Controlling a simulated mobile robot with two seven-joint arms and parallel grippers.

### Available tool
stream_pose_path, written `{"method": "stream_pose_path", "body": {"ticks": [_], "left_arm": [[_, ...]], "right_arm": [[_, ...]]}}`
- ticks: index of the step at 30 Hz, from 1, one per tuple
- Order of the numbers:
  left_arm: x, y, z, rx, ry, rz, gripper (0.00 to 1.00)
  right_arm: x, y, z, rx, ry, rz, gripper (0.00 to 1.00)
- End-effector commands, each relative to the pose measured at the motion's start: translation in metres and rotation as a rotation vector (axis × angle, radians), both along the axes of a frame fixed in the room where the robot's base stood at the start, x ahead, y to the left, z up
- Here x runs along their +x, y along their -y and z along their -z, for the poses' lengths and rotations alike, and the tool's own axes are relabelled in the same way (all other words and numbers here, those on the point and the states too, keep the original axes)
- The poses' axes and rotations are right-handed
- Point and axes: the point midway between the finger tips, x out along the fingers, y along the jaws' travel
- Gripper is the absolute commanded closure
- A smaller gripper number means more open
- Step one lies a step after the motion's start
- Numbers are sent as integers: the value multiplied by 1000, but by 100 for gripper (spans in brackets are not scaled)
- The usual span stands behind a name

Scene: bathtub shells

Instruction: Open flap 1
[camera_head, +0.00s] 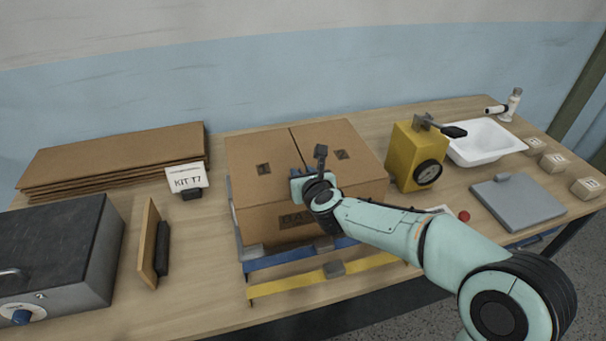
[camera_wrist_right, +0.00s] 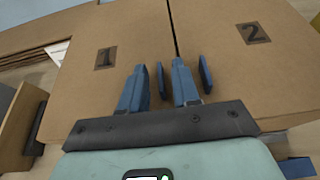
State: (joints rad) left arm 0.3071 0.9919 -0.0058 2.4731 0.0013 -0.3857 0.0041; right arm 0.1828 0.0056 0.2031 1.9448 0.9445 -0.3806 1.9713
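A closed brown cardboard box (camera_head: 270,225) stands on the workbench, its top split by a seam into two flaps. Flap 1 (camera_head: 245,152) is the left half and lies flat; its label "1" shows in the right wrist view (camera_wrist_right: 105,58). Flap 2 (camera_head: 345,155) is the right half, also flat, labelled "2" in the wrist view (camera_wrist_right: 257,32). My right gripper (camera_wrist_right: 160,68) is over the box's front part near the seam, its blue fingers apart with nothing held between them. Whether they touch the cardboard is unclear. My left gripper is out of view.
Blue and yellow strips (camera_head: 325,275) lie before the box. A yellow device with a dial (camera_head: 405,155) stands close on its right, beside a white basin (camera_head: 485,142). Left are a KIT T7 sign (camera_head: 187,178), flat cardboard (camera_head: 110,160), an upright wooden board (camera_head: 148,245) and a grey machine (camera_head: 60,245).

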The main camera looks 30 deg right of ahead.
Motion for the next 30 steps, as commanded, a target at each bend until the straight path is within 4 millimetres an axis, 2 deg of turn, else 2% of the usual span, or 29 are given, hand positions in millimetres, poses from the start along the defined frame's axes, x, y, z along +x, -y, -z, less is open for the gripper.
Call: {"method": "stream_pose_path", "body": {"ticks": [7, 9, 10, 30], "left_arm": [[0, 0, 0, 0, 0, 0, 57], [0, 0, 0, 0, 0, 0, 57], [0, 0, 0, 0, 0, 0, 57], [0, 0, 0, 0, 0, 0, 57]], "right_arm": [[0, 0, 0, 0, 0, 0, 69], [0, 0, 0, 0, 0, 0, 92], [0, 0, 0, 0, 0, 0, 100], [0, 0, 0, 1, 0, 0, 100]]}}
